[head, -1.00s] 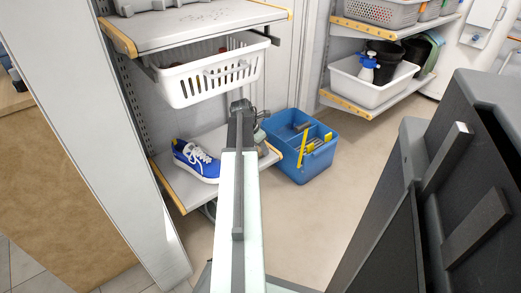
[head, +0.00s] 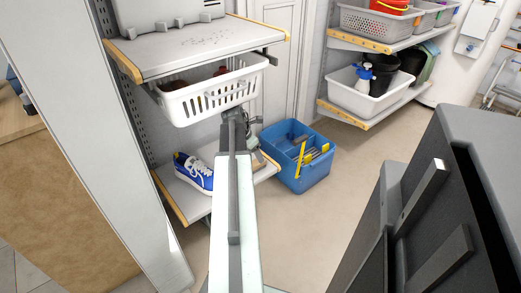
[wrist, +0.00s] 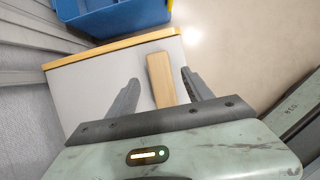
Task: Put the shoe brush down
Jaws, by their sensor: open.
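The shoe brush (wrist: 162,80) shows in the wrist view as a plain, light wooden bar. It appears to lie on the grey low shelf (wrist: 90,88), near its wood-coloured edge. My gripper (wrist: 160,83) is open, with one finger on each side of the brush and a visible gap on both sides. In the head view my gripper (head: 250,130) is over the right part of the low shelf (head: 186,199), partly hidden by my arm. I cannot make out the brush in the head view.
A blue-and-white shoe (head: 193,171) sits on the shelf's left part. A blue tote (head: 305,178) with several items stands on the floor to the right. A white basket (head: 212,100) hangs above. Open floor (head: 330,215) lies right of my arm.

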